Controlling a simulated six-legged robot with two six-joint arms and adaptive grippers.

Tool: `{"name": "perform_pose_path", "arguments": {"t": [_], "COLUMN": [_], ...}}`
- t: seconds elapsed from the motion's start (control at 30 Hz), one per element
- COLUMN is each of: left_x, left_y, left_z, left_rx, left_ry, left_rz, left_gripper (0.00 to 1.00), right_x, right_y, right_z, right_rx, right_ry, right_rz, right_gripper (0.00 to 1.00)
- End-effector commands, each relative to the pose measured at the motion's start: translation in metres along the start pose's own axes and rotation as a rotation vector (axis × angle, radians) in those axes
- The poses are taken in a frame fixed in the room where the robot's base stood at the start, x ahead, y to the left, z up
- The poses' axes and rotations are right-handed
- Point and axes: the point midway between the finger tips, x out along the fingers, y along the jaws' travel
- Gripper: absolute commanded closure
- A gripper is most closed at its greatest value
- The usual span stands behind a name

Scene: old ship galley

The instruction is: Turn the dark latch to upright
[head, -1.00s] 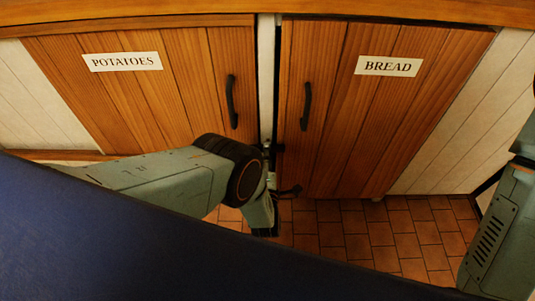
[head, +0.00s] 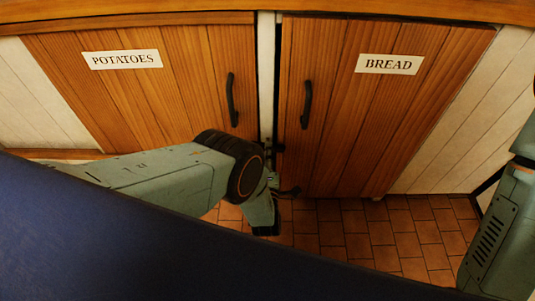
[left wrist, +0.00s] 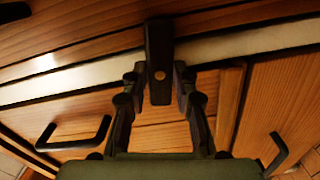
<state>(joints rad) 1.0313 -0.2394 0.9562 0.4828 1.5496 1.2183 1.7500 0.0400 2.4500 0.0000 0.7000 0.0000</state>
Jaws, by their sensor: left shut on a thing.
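The dark latch (left wrist: 160,50) is a straight dark bar with a round brass pivot, seen in the left wrist view. It lies across the pale post (left wrist: 100,75), roughly square to it, so it is not upright along the post. My left gripper (left wrist: 160,70) has one finger on each side of the latch and is shut on it near the pivot. In the head view, a small dark end of the latch (head: 279,148) shows beside the post; my left arm hides the rest. My right gripper is out of view.
The POTATOES door (head: 180,90) and the BREAD door (head: 345,120) are closed, each with a dark handle. The tiled floor (head: 370,235) below looks clear.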

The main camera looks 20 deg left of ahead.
Motion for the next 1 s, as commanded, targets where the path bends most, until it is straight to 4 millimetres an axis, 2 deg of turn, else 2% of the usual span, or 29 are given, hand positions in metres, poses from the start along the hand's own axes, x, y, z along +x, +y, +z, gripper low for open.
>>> {"name": "perform_pose_path", "arguments": {"t": [1.0], "left_x": [0.002], "left_y": [0.001], "left_z": [0.001], "left_rx": [0.957], "left_ry": [0.002], "left_rz": [0.003], "left_gripper": [1.0], "right_x": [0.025], "right_y": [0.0], "right_z": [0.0], "right_rx": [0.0], "right_ry": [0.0], "right_rz": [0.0], "right_gripper": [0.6]}}
